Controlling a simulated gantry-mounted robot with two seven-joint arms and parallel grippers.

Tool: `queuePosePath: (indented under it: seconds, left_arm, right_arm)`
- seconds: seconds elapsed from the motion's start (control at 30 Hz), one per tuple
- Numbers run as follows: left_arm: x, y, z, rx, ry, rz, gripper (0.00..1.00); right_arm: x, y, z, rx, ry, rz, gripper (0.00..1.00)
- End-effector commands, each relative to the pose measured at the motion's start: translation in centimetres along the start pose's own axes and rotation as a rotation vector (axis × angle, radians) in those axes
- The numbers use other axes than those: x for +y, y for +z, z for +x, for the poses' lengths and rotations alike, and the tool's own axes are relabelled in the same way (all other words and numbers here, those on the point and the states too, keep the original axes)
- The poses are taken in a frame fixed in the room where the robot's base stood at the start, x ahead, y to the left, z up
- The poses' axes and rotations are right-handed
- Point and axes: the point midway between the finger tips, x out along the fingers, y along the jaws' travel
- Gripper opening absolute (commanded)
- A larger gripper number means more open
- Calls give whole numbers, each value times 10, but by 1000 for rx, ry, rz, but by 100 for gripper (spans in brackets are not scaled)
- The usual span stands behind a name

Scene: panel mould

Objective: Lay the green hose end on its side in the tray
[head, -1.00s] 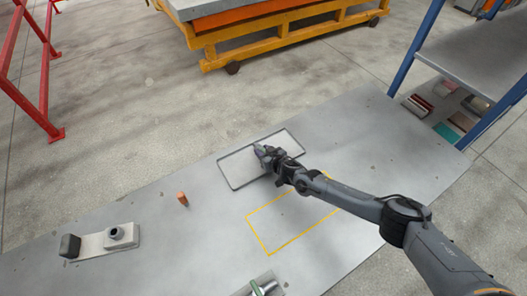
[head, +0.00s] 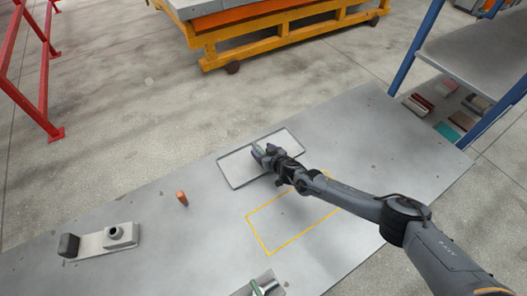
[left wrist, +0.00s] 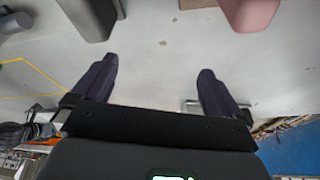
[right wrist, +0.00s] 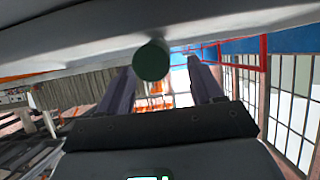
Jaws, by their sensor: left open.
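The shallow grey tray (head: 234,176) lies on the table's far half in the head view. My right gripper (head: 265,151) is low over the tray's middle, its fingers apart. The green hose end (head: 260,148) shows as a small green bit at these fingers, mostly hidden. In the right wrist view its round green end (right wrist: 151,61) sits between the spread fingertips, close to the left finger with a gap to the right one. It appears to lie on its side. My left gripper (left wrist: 157,75) is open and empty above the table, outside the head view.
A copper-coloured cylinder (head: 182,198) stands left of the tray. A grey fixture with a round socket (head: 114,234) is at far left. A yellow outline (head: 270,254) marks the table in front of the tray. A plate with a silver-and-green part (head: 266,285) is at the front edge.

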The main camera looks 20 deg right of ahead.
Motion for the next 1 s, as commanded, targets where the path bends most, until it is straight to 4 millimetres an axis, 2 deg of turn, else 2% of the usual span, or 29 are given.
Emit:
queuePosePath:
  seconds: [0.27, 0.43, 1.0]
  left_arm:
    - [1, -1, -1, 1, 4, -5, 100]
    - [1, -2, -6, 1, 3, -4, 100]
    - [-3, -8, -26, -1, -6, 8, 100]
  right_arm:
    - [0, 1, -2, -2, 0, 0, 66]
    - [0, 0, -13, -2, -2, 1, 66]
    - [0, 0, -93, -1, -1, 1, 66]
